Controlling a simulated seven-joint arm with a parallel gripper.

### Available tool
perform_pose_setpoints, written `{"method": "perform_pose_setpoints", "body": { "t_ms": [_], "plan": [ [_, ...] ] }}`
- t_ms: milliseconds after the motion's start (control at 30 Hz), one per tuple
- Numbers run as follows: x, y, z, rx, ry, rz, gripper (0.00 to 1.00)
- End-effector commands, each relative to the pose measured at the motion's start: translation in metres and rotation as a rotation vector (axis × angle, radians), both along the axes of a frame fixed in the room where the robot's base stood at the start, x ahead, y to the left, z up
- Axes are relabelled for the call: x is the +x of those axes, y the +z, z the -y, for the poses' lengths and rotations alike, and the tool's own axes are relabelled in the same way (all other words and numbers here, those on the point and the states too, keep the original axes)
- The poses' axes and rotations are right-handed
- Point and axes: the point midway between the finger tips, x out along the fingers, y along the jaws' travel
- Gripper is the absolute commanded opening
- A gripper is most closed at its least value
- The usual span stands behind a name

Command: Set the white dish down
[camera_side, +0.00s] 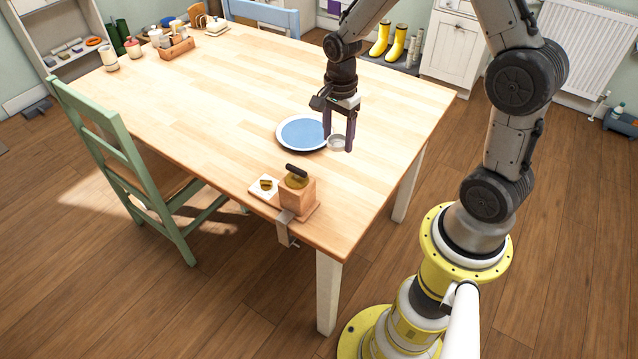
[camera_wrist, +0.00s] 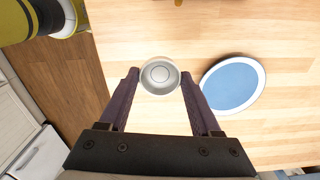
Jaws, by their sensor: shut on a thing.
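The white dish (camera_wrist: 160,75) is a small round bowl, seen from above between the two fingertips in the wrist view. It also shows in the side view (camera_side: 336,143), at the fingertips beside the blue plate. My gripper (camera_side: 338,142) points straight down and is shut on the dish; its dark fingers also show in the wrist view (camera_wrist: 159,79). The dish looks level. I cannot tell whether its base touches the table or hangs just above it.
A blue plate with a white rim (camera_side: 303,132) lies on the wooden table (camera_side: 220,110) next to the dish. A wooden block with a dark-handled tool (camera_side: 297,190) and a small white tile (camera_side: 265,186) sit at the near corner. Table right of the dish is clear.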

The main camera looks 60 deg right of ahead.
Motion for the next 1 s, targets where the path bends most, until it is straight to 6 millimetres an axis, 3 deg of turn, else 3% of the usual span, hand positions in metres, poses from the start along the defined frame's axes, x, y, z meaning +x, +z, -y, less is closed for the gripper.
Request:
{"method": "perform_pose_setpoints", "body": {
  "t_ms": [100,300,833,1000],
  "plan": [
    [0.024,-0.017,-0.024,0.001,0.056,-0.004,0.10],
    [0.030,-0.038,-0.048,0.001,0.122,-0.003,0.10],
    [0.030,-0.104,-0.050,0.001,0.127,-0.003,0.10],
    [0.030,-0.114,-0.049,0.000,0.127,0.000,0.10]
  ]
}}
